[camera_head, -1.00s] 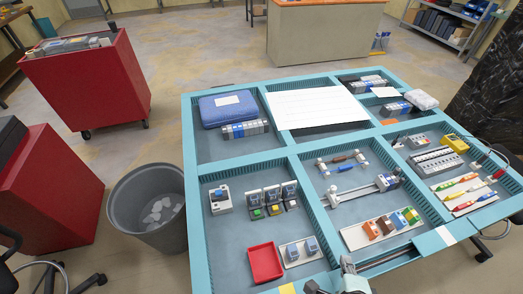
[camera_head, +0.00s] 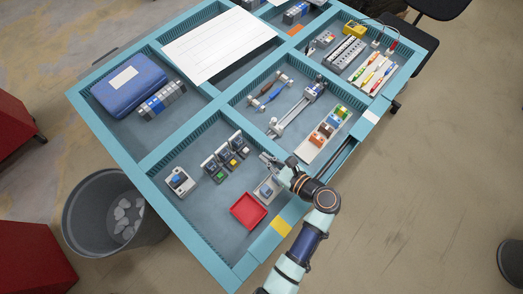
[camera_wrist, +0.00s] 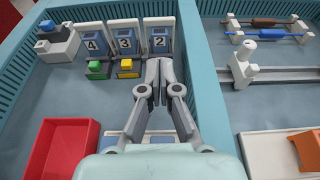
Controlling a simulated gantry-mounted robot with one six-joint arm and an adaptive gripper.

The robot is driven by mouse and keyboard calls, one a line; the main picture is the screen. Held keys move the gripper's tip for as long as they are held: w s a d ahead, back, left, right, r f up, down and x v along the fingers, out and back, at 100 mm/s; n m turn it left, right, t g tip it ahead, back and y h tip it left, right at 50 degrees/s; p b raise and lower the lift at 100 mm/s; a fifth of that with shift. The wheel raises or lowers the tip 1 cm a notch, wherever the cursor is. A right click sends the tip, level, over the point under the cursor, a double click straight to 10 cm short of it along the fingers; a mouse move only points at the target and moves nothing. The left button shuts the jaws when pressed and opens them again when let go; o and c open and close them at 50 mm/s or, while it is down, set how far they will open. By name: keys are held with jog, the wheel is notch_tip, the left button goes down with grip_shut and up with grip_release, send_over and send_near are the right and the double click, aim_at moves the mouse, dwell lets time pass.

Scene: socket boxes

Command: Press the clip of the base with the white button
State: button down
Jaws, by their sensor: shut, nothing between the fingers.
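Three bases with numbered faces stand in a row. In the wrist view they are base 4 (camera_wrist: 93,42), base 3 (camera_wrist: 126,41) and base 2 (camera_wrist: 159,39). Base 4 has a green button (camera_wrist: 97,68) in front and base 3 a yellow button (camera_wrist: 126,66). The front of base 2 is hidden behind my fingers, so I cannot clearly see a white button there. My gripper (camera_wrist: 160,66) is shut and empty, its tips in front of base 2; contact cannot be told. In the head view, my gripper (camera_head: 267,159) is right of the row, near base 2 (camera_head: 238,142).
A red tray (camera_head: 248,211) lies in front of the row. A white plate with blue parts (camera_head: 268,188) lies under my gripper. A separate blue-topped base (camera_wrist: 58,42) stands left of the row. Teal divider walls (camera_wrist: 205,85) bound the compartment.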

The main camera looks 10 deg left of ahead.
aim_at(236, 136)
jog(key=x, duration=0.3)
jog(key=b+x, duration=0.1)
jog(key=x, duration=0.3)
jog(key=b+x, duration=0.1)
jog(key=x, duration=0.2)
jog(key=shift+w+a+r, duration=0.1)
jog(key=shift+a+r, duration=0.15)
jog(key=shift+a, duration=0.05)
jog(key=shift+w+a, duration=0.35)
jog(key=shift+a, duration=0.2)
jog(key=shift+r, duration=0.25)
